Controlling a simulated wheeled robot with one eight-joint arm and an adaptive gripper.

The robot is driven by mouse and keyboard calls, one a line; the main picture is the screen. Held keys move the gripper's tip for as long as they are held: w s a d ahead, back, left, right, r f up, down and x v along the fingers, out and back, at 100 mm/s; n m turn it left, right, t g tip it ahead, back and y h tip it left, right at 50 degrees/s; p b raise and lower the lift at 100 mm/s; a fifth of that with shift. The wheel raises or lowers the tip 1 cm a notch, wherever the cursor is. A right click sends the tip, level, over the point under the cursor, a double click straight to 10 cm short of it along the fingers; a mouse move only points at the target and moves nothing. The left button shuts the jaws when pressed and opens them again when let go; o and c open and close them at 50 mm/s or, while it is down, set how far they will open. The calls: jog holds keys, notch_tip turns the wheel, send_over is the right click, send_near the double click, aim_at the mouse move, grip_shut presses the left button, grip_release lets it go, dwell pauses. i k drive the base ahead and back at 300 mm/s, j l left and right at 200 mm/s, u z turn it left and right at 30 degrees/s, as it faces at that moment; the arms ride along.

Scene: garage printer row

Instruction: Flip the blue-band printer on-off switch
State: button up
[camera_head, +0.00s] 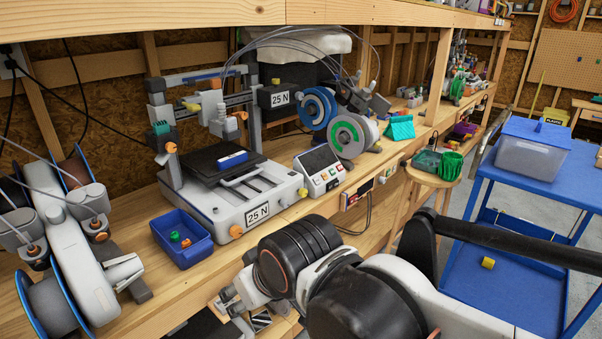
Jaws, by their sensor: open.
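The printer (270,195) with blue bands on its frame and base stands on the wooden bench, left of centre. I cannot make out which part is the on-off switch. My gripper (230,298) is open, low in front of the bench, below and apart from the printer.
A blue bin (182,238) with small coloured pieces sits left of the printer's front. White-and-grey equipment with spools (75,245) fills the bench's left end. A panel (358,194) is on the bench's front edge. A blue cart (510,285) stands right.

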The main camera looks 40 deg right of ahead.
aim_at(335, 183)
jog(key=z, duration=1.3)
